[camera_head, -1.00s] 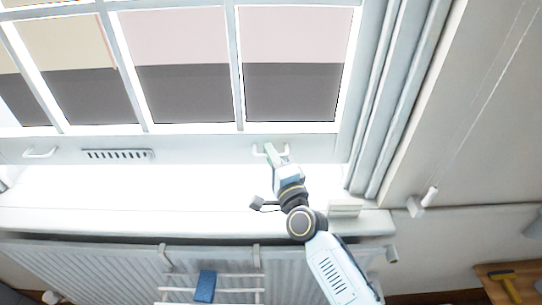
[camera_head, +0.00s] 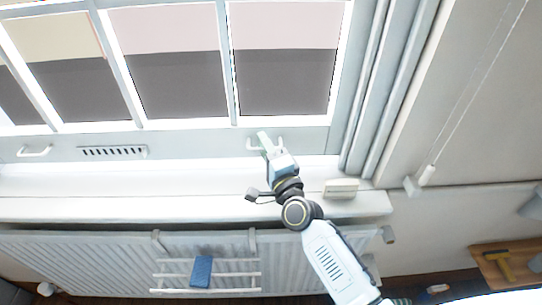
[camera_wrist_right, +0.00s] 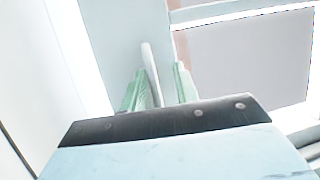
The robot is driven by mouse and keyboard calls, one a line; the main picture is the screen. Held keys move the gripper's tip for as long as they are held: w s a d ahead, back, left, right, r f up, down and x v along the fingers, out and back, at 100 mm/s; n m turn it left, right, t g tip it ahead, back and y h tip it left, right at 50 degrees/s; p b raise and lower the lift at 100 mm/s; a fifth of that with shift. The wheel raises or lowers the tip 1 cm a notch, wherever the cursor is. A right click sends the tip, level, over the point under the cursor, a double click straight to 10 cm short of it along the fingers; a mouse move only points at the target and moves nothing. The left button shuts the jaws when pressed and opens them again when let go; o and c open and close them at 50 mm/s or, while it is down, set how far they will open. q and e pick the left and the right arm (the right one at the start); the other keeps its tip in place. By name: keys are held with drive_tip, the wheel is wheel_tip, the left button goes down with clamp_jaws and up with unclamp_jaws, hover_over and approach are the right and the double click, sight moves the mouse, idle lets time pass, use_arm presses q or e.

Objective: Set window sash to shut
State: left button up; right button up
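The window sash (camera_head: 200,138) spans the top of the head view, a pale frame with several panes. Its bottom rail carries a left handle (camera_head: 34,152), a slotted vent (camera_head: 113,152) and a right handle (camera_head: 281,143). The rail sits low, close above the white sill (camera_head: 90,182); I cannot tell whether they touch. My right gripper (camera_head: 265,140) is at the right handle. In the right wrist view its green fingers (camera_wrist_right: 161,88) stand apart on either side of the white handle bar (camera_wrist_right: 150,72), with a gap beside the right finger. My left gripper is not in view.
A white radiator (camera_head: 80,262) is below the sill, with a rack (camera_head: 235,275) and a blue cloth (camera_head: 201,271) hung on it. A small pale block (camera_head: 341,188) lies on the sill's right end. A blind cord (camera_head: 470,95) hangs at right. A wooden table (camera_head: 492,262) stands lower right.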

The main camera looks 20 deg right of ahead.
drive_tip(key=s+d+f, duration=0.1)
drive_tip(key=s+f, duration=0.1)
drive_tip(key=s, duration=1.1)
drive_tip(key=shift+d+b, duration=0.25)
drive_tip(key=shift+b, duration=0.05)
